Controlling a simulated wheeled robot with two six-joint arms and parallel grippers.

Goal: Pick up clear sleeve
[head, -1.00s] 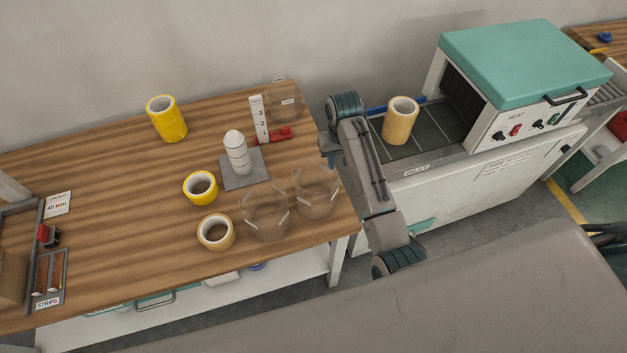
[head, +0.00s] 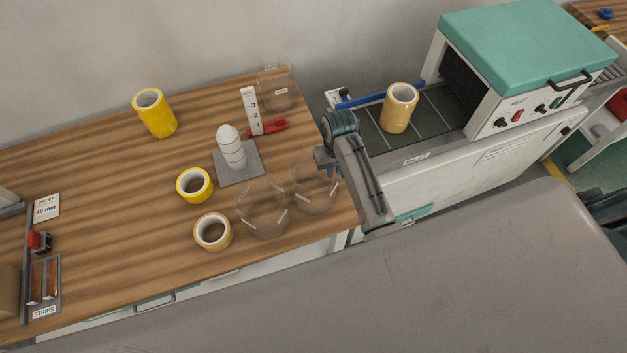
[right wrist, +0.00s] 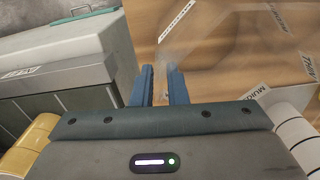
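Two clear sleeves stand side by side near the front right corner of the bench: a left one (head: 262,212) and a right one (head: 315,190). Another clear sleeve (head: 278,96) stands at the back right corner. My right gripper (head: 326,164) is above the bench's right edge, close beside the right sleeve. In the right wrist view my right gripper (right wrist: 162,85) has its blue fingers apart, with a see-through sleeve wall (right wrist: 192,42) at the fingertips. I cannot tell whether the wall lies between them. My left gripper is not in view.
Yellow rolls (head: 155,113) (head: 194,186) and a tan roll (head: 213,232) stand on the bench. A grey post on a plate (head: 240,168) and a numbered gauge (head: 251,110) are behind the sleeves. A tan roll (head: 399,108) stands on the heater's inlet conveyor (head: 440,118).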

